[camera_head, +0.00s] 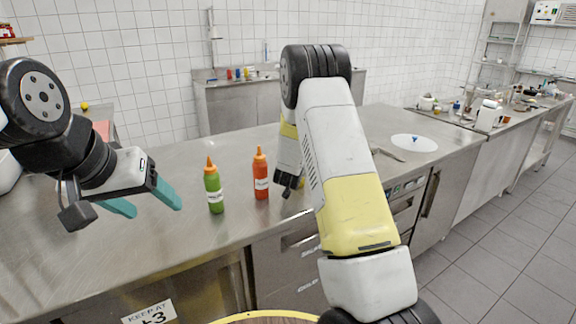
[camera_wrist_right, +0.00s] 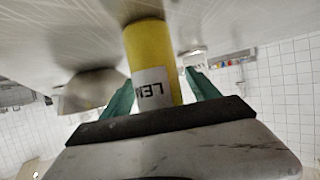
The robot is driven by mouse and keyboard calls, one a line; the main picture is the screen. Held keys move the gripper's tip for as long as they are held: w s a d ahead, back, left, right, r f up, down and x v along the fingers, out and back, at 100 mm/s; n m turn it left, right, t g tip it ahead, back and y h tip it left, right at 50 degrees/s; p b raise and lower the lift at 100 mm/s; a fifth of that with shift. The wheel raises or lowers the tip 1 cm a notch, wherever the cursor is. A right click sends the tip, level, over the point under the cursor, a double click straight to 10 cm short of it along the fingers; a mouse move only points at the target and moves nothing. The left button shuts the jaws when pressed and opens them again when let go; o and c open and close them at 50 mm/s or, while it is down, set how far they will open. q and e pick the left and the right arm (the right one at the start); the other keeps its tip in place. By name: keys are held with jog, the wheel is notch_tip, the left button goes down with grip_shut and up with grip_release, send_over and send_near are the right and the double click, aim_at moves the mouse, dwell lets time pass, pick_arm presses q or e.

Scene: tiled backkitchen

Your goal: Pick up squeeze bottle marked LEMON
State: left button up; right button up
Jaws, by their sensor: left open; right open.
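The yellow squeeze bottle (camera_wrist_right: 151,48) shows in the right wrist view, with a white label whose visible letters read "LE" and part of an M, upside down in the picture. It stands between the two teal fingers of my right gripper (camera_wrist_right: 162,92), which is open with a finger on either side. A gap shows between the bottle and the right-hand finger. In the head view my right arm hides this bottle and most of the right gripper. My left gripper (camera_head: 146,200) is open and empty above the steel counter at the left.
A green squeeze bottle (camera_head: 214,188) and a red squeeze bottle (camera_head: 261,176) stand upright on the steel counter (camera_head: 170,242), left of my right arm. A white round plate (camera_head: 425,145) lies at the right. The counter between the left gripper and green bottle is clear.

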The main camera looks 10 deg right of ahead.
jog(key=c, duration=0.9)
jog(key=shift+r, duration=0.1)
jog(key=shift+c, duration=0.2)
jog(key=shift+r, duration=0.45)
jog(key=s+d+f+v, duration=0.1)
jog(key=f+v, duration=0.1)
jog(key=v, duration=1.4)
jog(key=shift+s, duration=0.35)
jog(key=shift+d+f, duration=0.1)
jog(key=shift+d, duration=0.05)
jog(key=shift+o, duration=0.5)
